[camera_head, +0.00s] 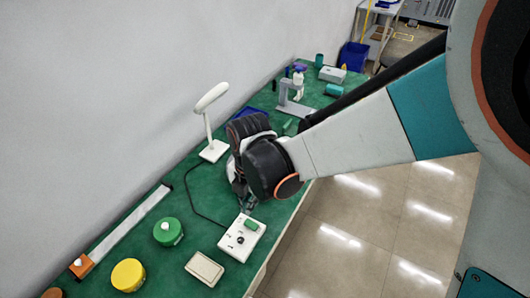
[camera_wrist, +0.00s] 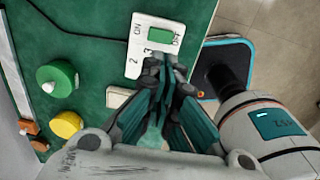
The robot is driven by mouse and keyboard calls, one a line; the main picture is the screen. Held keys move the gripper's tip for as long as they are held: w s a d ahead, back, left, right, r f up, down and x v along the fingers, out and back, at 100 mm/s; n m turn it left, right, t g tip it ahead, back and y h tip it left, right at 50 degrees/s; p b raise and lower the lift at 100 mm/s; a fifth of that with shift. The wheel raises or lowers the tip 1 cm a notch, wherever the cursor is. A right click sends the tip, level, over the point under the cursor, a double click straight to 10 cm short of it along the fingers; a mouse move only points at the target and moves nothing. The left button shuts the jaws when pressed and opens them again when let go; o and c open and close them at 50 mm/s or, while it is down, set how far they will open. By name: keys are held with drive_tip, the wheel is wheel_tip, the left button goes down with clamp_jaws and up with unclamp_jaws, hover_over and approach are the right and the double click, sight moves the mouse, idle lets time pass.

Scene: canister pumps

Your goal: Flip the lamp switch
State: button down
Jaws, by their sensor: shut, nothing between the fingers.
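The lamp (camera_head: 212,120) is white, with a base on the green table near the wall; a dark cable runs from it toward a white switch box (camera_head: 234,247). The box lies near the table's front edge and carries a green rocker (camera_head: 251,225) and a dark knob (camera_head: 240,239). In the wrist view the box (camera_wrist: 139,62) shows "ON" and numbers, with the green rocker (camera_wrist: 160,36) at its upper part. My gripper (camera_wrist: 166,62) is shut and empty, its fingertips over the lower part of the box, hiding the knob. I cannot tell whether they touch it.
A green canister (camera_head: 168,233), a yellow canister (camera_head: 128,274) and a flat cream dish (camera_head: 204,268) stand left of and below the box in the head view. A long white strip (camera_head: 133,227) lies along the wall. A metal stand (camera_head: 290,107) and bottles are farther back.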

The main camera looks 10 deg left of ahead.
drive_tip(key=shift+s+d+r+p, duration=0.15)
drive_tip(key=shift+r+p, duration=0.25)
drive_tip(key=shift+r, duration=0.4)
drive_tip(key=shift+s+r+p, duration=0.1)
drive_tip(key=shift+r+p, duration=0.25)
drive_tip(key=shift+r, duration=0.45)
